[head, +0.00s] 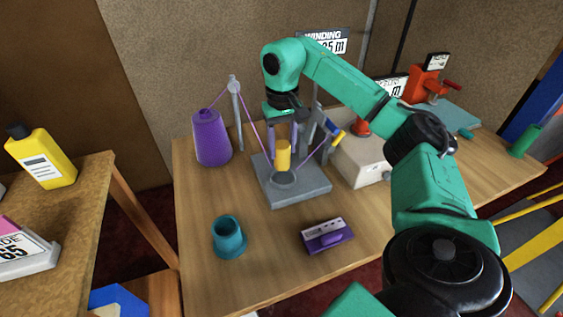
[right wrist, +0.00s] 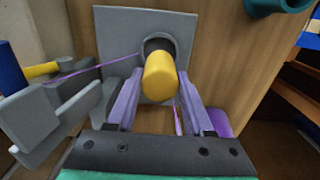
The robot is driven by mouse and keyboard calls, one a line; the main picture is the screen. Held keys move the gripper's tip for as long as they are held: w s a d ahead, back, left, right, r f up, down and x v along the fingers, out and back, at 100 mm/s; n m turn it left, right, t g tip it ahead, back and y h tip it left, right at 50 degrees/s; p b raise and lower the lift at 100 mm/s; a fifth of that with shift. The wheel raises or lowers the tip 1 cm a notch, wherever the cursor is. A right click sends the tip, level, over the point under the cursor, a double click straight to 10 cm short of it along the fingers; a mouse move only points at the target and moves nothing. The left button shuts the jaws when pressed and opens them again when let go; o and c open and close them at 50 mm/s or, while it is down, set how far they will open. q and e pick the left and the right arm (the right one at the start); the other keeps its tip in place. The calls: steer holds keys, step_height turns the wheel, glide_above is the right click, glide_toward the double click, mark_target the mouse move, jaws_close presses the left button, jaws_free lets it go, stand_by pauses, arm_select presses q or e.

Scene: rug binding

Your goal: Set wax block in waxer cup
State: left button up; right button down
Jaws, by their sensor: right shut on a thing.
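The wax block, a yellow cylinder (head: 283,158), hangs upright between the fingers of my right gripper (head: 284,138), which is shut on it. The waxer cup (head: 285,181) is a round grey cup on a flat grey base (head: 305,193). The block is just above the cup's opening in the head view. In the right wrist view the yellow block (right wrist: 160,78) lies between both fingers, with the dark cup opening (right wrist: 160,44) behind its far end. I cannot tell whether its lower end touches the cup. My left gripper is not in view.
A purple thread cone (head: 211,138) and a grey post with a purple thread (head: 237,115) stand left of the waxer. A teal cup (head: 229,237) and a purple-and-white box (head: 326,235) are in front. A pale machine (head: 362,160) stands right.

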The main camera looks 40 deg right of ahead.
mark_target(283, 161)
steer(key=f, duration=0.4)
steer(key=shift+s+f, duration=0.1)
steer(key=shift+s, duration=0.2)
steer(key=shift+w+f, duration=0.2)
steer(key=shift+f, duration=0.05)
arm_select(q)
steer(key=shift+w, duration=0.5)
arm_select(e)
steer(key=shift+s+f, duration=0.1)
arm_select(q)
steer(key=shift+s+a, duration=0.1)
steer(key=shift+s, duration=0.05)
arm_select(e)
steer(key=shift+c, duration=1.4)
jaws_free()
step_height(283, 161, up, 9)
steer(key=shift+f+p, duration=0.2)
steer(key=shift+p, duration=0.15)
step_height(283, 161, up, 4)
steer(key=shift+f+p, duration=0.1)
steer(key=shift+p, duration=1)
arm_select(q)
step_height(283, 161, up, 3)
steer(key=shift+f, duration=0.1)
